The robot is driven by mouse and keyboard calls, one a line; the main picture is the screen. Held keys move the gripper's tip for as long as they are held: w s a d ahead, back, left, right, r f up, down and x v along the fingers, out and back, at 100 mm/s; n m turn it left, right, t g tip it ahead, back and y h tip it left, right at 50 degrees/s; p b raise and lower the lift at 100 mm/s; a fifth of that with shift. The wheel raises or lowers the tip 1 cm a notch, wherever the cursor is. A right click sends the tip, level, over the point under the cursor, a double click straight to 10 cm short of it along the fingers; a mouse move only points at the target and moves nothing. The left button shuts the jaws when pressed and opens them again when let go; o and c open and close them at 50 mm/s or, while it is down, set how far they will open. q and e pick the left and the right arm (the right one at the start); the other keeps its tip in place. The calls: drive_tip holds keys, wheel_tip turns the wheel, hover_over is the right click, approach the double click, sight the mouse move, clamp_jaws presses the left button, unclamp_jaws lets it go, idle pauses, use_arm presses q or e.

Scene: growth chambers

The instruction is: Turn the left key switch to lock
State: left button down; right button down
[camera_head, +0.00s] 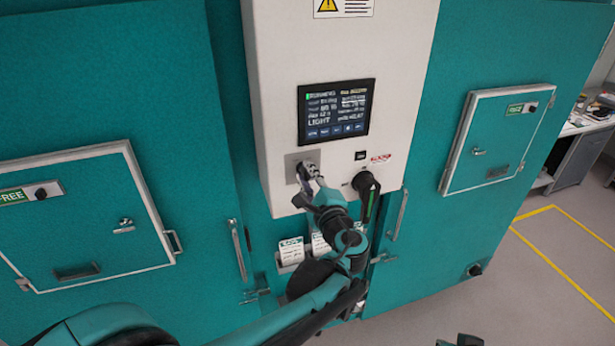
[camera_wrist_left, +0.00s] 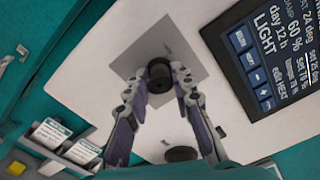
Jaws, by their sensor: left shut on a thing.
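The left key switch is a dark round knob (camera_wrist_left: 160,74) on a square grey metal plate (camera_wrist_left: 185,45) on the white control panel. In the head view the plate (camera_head: 293,161) sits below the screen, and my gripper largely hides the knob. My left gripper (camera_head: 308,172) reaches up to it from below. In the left wrist view its two fingers (camera_wrist_left: 160,84) are shut on the knob, one on each side. The knob's turn position cannot be read. A small dark part at the head view's bottom edge may be my right gripper (camera_head: 460,341); its jaws cannot be made out.
A black handle (camera_head: 366,184) sticks out right of the key switch, close to my left gripper. A lit screen (camera_head: 336,110) is above. Label holders (camera_head: 291,252) hang below the panel. Teal chamber doors with hatches (camera_head: 497,135) flank it. Floor at right is clear.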

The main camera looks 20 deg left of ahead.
use_arm(q)
drive_tip(key=n+b, duration=0.2)
drive_tip(key=n, duration=0.3)
drive_tip(key=shift+f+n, duration=0.15)
drive_tip(key=shift+n, duration=0.15)
drive_tip(key=n+b, duration=0.1)
drive_tip(key=n, duration=0.4)
drive_tip(key=shift+n, duration=0.3)
drive_tip(key=c, duration=1.3)
unclamp_jaws()
drive_tip(key=shift+a, duration=0.1)
drive_tip(key=v, duration=1.2)
